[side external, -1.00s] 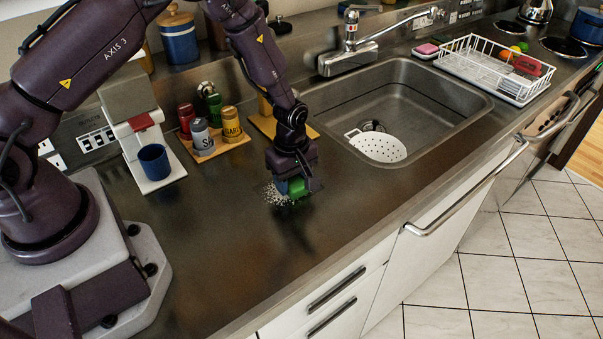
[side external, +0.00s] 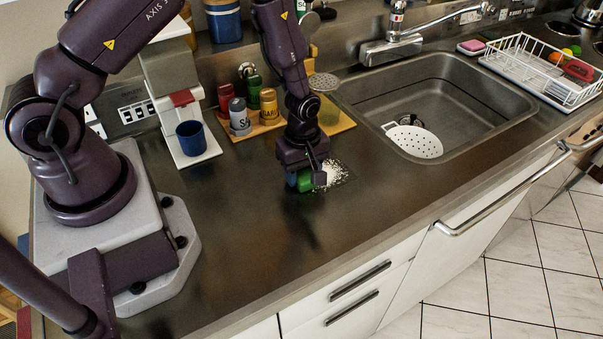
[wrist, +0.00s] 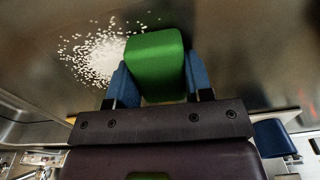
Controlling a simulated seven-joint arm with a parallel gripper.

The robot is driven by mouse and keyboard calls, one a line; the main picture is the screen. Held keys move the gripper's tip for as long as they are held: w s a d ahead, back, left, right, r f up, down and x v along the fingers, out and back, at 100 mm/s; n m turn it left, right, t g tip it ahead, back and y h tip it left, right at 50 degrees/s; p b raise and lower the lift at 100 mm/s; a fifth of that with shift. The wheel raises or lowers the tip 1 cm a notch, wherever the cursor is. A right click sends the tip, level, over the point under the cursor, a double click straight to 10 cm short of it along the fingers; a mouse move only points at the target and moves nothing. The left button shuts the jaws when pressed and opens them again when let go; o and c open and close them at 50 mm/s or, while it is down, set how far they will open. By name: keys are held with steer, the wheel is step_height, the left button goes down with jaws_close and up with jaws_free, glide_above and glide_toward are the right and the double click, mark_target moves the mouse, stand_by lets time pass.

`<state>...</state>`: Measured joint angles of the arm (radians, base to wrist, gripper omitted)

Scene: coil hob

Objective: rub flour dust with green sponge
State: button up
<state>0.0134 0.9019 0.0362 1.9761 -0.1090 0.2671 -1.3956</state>
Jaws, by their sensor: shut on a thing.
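My gripper (side external: 306,177) is shut on the green sponge (side external: 303,184) and holds it low, at or just above the countertop; I cannot tell whether it touches. In the wrist view the green sponge (wrist: 155,62) sits between the two blue fingers of my gripper (wrist: 157,72). The flour dust (side external: 336,172) is a white speckled patch on the dark counter, just right of the sponge. In the wrist view the flour dust (wrist: 98,52) lies left of the sponge, dense near it and scattered further out. The sponge and gripper may hide part of the patch.
Spice jars (side external: 240,115) on a wooden board stand behind my gripper. A blue cup (side external: 190,138) sits on a white machine to the left. The sink (side external: 470,110) with a white strainer (side external: 414,141) is to the right. The counter in front is clear.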

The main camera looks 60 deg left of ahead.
mark_target(341, 164)
steer(key=shift+w, duration=1.6)
steer(key=shift+w+r, duration=0.2)
steer(key=shift+w, duration=0.6)
steer(key=shift+w+f, duration=0.2)
steer(key=shift+w, duration=2.4)
steer(key=shift+s, duration=5.6)
steer(key=shift+s+r, duration=0.1)
steer(key=shift+r, duration=3.9)
steer(key=shift+d, duration=0.1)
